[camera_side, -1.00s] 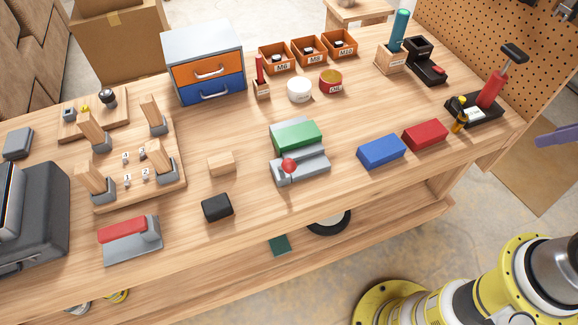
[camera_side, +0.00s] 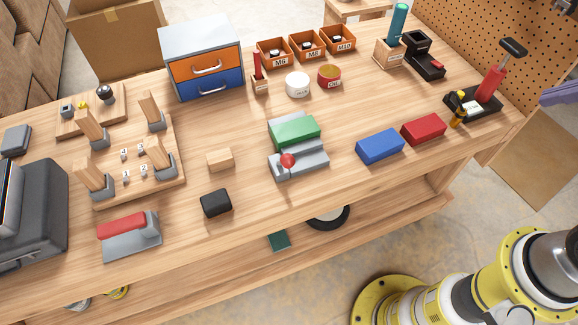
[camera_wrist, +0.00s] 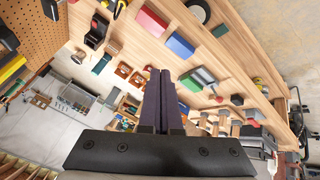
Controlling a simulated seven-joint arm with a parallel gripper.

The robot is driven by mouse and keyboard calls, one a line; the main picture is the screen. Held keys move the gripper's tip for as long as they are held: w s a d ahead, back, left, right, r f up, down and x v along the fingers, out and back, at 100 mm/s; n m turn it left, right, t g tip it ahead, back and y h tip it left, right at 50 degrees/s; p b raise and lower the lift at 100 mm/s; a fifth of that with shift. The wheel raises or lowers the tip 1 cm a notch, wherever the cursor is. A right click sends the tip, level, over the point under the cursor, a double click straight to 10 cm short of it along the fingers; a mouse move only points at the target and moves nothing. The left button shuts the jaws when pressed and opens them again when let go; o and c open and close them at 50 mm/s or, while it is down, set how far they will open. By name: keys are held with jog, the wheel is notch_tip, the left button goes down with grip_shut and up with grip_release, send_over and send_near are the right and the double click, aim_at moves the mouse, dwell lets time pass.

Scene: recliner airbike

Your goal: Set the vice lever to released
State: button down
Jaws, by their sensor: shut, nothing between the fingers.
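The vice (camera_side: 298,162) is a grey block-like body near the middle of the bench, with a green block (camera_side: 295,132) in its jaws. Its lever ends in a red ball knob (camera_side: 287,160) on the near face, low and towards the left. The vice also shows in the wrist view (camera_wrist: 195,82), right of my fingers. My gripper (camera_wrist: 160,74) has two dark purple fingers pressed together with nothing between them. In the side view only its purple fingers (camera_side: 560,94) show at the right edge, well away from the vice.
A blue block (camera_side: 380,147) and a red block (camera_side: 423,129) lie right of the vice. A wooden block (camera_side: 220,160) and a black block (camera_side: 216,203) lie left. Orange bins (camera_side: 275,53) and a drawer cabinet (camera_side: 202,60) stand behind. Bare bench surrounds the vice.

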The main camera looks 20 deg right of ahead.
jog(key=w+a+n+g+y, duration=0.1)
jog(key=w+a+n+y, duration=0.1)
jog(key=w+a+n, duration=1.35)
jog(key=s+a+f+n+g, duration=0.1)
jog(key=s+a+f+n, duration=0.1)
jog(key=a+f+n, duration=0.2)
jog(key=s+a+f+n+g, duration=0.2)
jog(key=a+f+n, duration=0.2)
jog(key=a+f, duration=0.5)
jog(key=a, duration=0.7)
jog(key=shift+s+a+f, duration=0.25)
jog(key=shift+s+f, duration=0.15)
jog(key=shift+f, duration=0.1)
